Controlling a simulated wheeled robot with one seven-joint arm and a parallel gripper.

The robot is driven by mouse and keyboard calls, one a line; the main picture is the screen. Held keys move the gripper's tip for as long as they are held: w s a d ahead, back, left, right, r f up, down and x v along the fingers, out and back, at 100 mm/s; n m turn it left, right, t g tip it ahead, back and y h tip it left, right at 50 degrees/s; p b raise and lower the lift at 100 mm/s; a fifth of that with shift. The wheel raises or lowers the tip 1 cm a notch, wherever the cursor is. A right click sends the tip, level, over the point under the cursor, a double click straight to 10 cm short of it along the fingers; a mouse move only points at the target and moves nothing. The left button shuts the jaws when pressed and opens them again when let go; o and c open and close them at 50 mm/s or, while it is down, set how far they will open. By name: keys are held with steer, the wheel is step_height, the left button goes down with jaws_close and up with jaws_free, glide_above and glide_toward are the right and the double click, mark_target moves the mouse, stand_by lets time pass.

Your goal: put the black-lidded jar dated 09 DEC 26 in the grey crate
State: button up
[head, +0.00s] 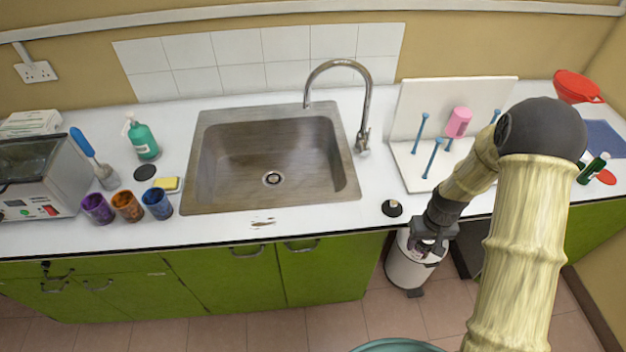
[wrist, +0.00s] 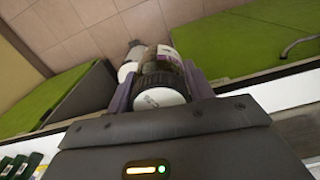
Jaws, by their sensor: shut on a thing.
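My gripper (head: 430,238) is past the worktop's front edge, above a white cylinder on the floor. In the wrist view my gripper (wrist: 162,82) is shut on a jar (wrist: 165,62), with a finger on either side. The jar has a dark ribbed lid rim and a pale lid top (wrist: 160,98) with faint marks facing the camera. Part of a pale label with a purple band shows on its side. I cannot read a date. I cannot make out a grey crate in either view.
The white cylinder (head: 408,268) stands on the floor against the green cupboards. A white pegboard rack (head: 415,170) with blue pegs and a pink cup (head: 458,122) stands right of the sink (head: 270,160). A black disc (head: 391,208) lies near the worktop edge. Worktop left of it is mostly clear.

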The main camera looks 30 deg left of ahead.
steer(key=s+d+f+m, duration=0.2)
steer(key=d+f, duration=0.3)
steer(key=f, duration=0.5)
steer(key=s+d+f+m, duration=0.1)
steer(key=d+f+m, duration=0.2)
steer(key=f, duration=0.7)
steer(key=d, duration=0.2)
steer(key=shift+s+d+m, duration=0.3)
steer(key=shift+s+d, duration=0.05)
steer(key=shift+s, duration=0.05)
steer(key=shift+f, duration=0.1)
steer(key=shift+a, duration=0.2)
